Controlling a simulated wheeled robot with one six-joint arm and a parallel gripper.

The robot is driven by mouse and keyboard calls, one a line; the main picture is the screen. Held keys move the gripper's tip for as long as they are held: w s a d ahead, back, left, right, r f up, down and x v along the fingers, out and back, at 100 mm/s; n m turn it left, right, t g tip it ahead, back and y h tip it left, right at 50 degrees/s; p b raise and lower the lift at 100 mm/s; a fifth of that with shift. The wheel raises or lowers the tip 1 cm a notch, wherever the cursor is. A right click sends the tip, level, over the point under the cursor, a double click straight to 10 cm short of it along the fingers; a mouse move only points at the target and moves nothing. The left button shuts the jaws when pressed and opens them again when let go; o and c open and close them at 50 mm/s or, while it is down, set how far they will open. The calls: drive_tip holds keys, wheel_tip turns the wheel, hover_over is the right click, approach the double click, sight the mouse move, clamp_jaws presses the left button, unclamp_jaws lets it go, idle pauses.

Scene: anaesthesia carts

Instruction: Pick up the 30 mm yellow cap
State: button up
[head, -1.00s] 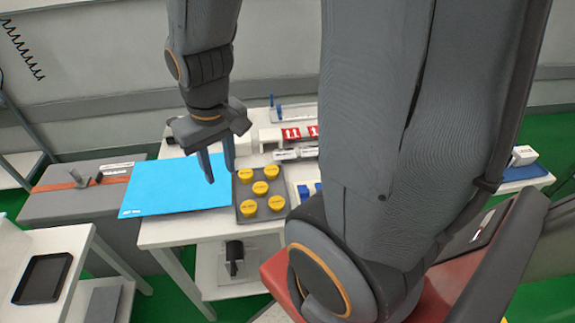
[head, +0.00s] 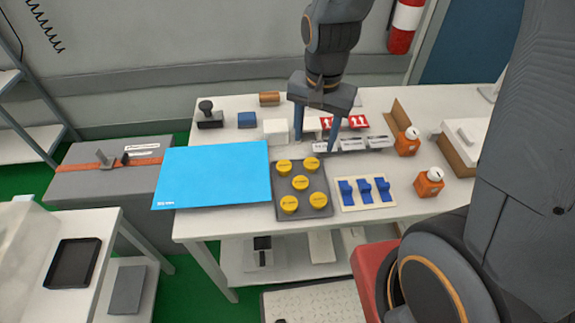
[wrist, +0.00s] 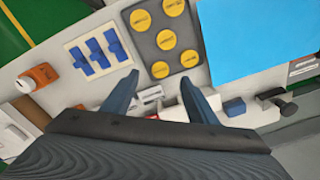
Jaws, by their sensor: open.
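Several yellow caps sit on a dark grey tray (head: 304,192) on the white table: back left (head: 283,166), back right (head: 312,163), middle (head: 300,182), front left (head: 289,203) and front right (head: 318,200). Their printed labels are too small to read, so I cannot tell which is 30 mm. The wrist view shows the same caps, with one in the middle (wrist: 166,40). My gripper (head: 315,147) is open and empty, pointing down, above the table just behind the tray. In the wrist view its fingertips (wrist: 159,78) are apart, with no cap between them.
A blue mat (head: 215,175) lies left of the tray. A pale holder with blue clips (head: 364,193) stands right of it. Orange bottles (head: 429,183) stand farther right. White labelled boxes (head: 353,144) and red-marked packs (head: 358,121) are behind, close to my gripper.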

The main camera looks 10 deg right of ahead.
sight(284, 165)
drive_tip(key=w+a+f+m, duration=0.1)
drive_tip(key=a+m, duration=0.1)
drive_tip(key=w+a+f+m, duration=0.1)
drive_tip(key=a+m, duration=0.1)
drive_tip(key=a+f+m, duration=0.1)
drive_tip(key=a, duration=0.1)
drive_tip(key=shift+w+a+f+m+g, duration=0.15)
drive_tip(key=shift+w+f+m+g, duration=0.2)
drive_tip(key=shift+w+m+g, duration=0.05)
drive_tip(key=shift+w+a+f+m, duration=0.1)
drive_tip(key=shift+a+f+m, duration=0.3)
drive_tip(key=shift+f+p, duration=1.5)
drive_tip(key=shift+f, duration=2.25)
drive_tip(key=c, duration=1.1)
